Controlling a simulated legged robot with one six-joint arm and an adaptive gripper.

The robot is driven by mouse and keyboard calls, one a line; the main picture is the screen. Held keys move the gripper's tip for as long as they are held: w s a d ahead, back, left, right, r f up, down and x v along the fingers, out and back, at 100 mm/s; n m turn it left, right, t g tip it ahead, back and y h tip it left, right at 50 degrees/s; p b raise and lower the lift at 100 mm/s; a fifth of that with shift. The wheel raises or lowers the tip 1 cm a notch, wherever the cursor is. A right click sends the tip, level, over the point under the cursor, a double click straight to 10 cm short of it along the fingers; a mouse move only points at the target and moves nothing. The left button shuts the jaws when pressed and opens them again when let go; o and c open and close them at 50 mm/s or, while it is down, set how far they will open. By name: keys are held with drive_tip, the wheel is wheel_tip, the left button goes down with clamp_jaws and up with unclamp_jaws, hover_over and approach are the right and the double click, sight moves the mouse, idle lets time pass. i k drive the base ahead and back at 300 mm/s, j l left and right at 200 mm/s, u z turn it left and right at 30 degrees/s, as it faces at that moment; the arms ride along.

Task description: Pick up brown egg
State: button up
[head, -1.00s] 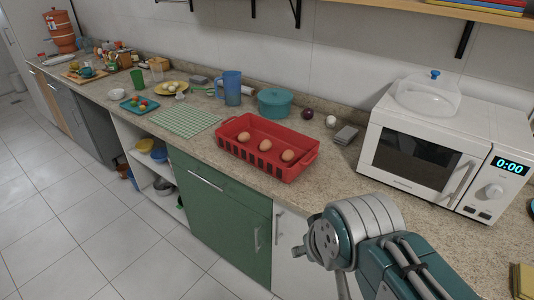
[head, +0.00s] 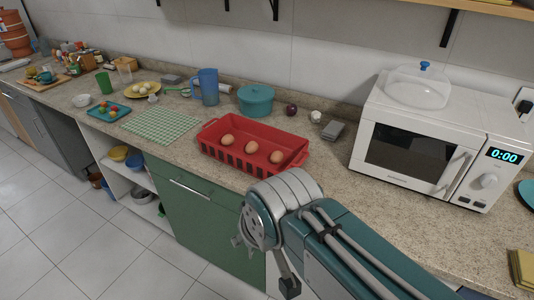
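Three brown eggs lie in a row in a red basket (head: 214,133) on the counter: a left egg (head: 227,140), a middle egg (head: 251,147) and a right egg (head: 276,157). They are apart from each other. My arm reaches in from the lower right, in front of the counter and nearer than the basket. Part of the end of my arm shows low in the picture, below the basket. My gripper's fingertips cannot be made out, so its opening is unclear. Nothing visible touches the eggs.
A teal pot (head: 256,100) and a blue pitcher (head: 208,86) stand behind the basket. A checkered cloth (head: 161,125) lies left. A white microwave (head: 420,143) stands right. A dark onion (head: 291,110) sits near the wall. Bare counter lies between basket and microwave.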

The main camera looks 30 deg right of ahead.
sight(276, 158)
drive_tip(key=i+j+z, duration=0.15)
drive_tip(key=z, duration=0.25)
drive_tip(key=i+j+z, duration=0.2)
drive_tip(key=z, duration=0.2)
drive_tip(key=i+j+z, duration=0.2)
drive_tip(key=z, duration=0.2)
drive_tip(key=i+j+z, duration=0.15)
drive_tip(key=j+z, duration=0.25)
